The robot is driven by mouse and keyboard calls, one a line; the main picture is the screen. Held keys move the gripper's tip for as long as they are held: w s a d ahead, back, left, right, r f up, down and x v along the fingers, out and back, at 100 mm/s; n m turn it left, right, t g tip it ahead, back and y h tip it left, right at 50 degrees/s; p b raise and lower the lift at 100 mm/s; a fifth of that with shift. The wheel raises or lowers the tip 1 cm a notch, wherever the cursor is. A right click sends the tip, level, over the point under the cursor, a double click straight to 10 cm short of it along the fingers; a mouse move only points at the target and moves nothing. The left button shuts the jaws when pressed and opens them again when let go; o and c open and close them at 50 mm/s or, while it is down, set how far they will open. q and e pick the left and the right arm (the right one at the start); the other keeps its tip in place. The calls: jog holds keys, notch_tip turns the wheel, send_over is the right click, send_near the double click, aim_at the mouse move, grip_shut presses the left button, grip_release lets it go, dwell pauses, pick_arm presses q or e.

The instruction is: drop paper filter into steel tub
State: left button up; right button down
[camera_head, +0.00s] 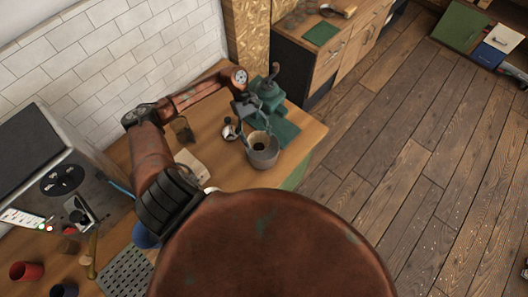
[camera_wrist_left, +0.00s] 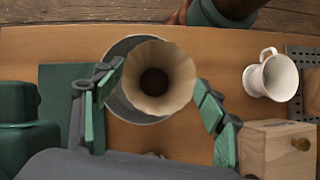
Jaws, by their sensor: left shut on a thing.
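The paper filter (camera_head: 258,141) is a pale tan cone with a dark centre. It also shows in the left wrist view (camera_wrist_left: 176,72), between the green-padded fingers of my left gripper (camera_wrist_left: 160,85). My left gripper (camera_head: 250,118) is shut on the filter. The steel tub (camera_head: 264,160) is a grey round vessel on the wooden counter. In the left wrist view the filter covers much of the mouth of the tub (camera_wrist_left: 116,50), set off toward the right. I cannot tell whether the filter's lower end is inside the tub or above it. My right gripper is not in view.
A green machine (camera_head: 268,94) and a green mat (camera_head: 286,133) are close by the tub. A white cup (camera_wrist_left: 272,76) and a wooden box with a knob (camera_wrist_left: 274,146) stand right in the wrist view. A coffee machine (camera_head: 45,160) stands at left.

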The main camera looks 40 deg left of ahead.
pick_arm(q)
jog(key=shift+f, duration=0.8)
jog(key=o, duration=0.9)
jog(key=v, duration=1.2)
